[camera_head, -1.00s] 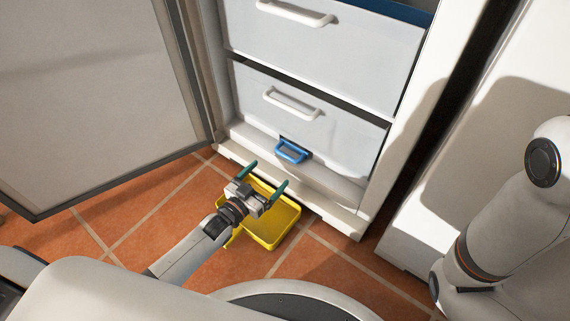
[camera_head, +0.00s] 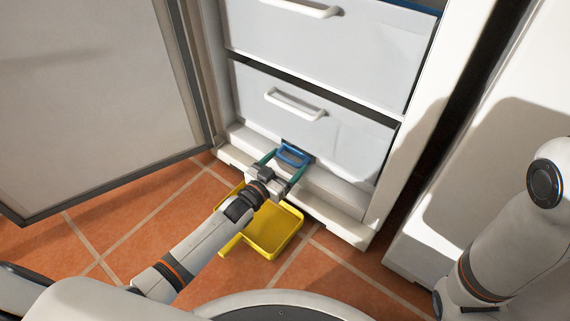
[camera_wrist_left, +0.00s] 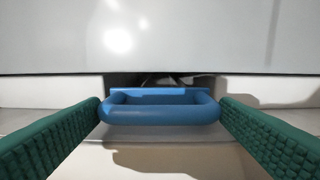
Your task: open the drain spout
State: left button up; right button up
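The drain spout is a blue loop-shaped handle (camera_head: 294,154) low on the front of the white freezer, below the bottom drawer. It fills the middle of the left wrist view (camera_wrist_left: 160,109). My left gripper (camera_head: 283,163) is open, with its green fingers on either side of the blue spout. In the left wrist view the fingers (camera_wrist_left: 160,130) flank the spout's two ends, very close to them; I cannot tell if they touch. My right arm shows at the right, but its gripper is out of view.
A yellow tray (camera_head: 287,236) lies on the tiled floor below my left gripper. The freezer door (camera_head: 100,100) stands open at the left. White drawers with handles (camera_head: 295,104) are above the spout. A white cabinet (camera_head: 430,235) stands at the right.

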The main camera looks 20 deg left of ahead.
pick_arm(q)
jog(key=c, duration=0.4)
jog(key=p+v, duration=0.9)
jog(key=v, duration=0.6)
jog(key=shift+d, duration=0.2)
jog(key=shift+c, duration=0.2)
jog(key=o, duration=1.1)
jog(key=shift+a, duration=0.1)
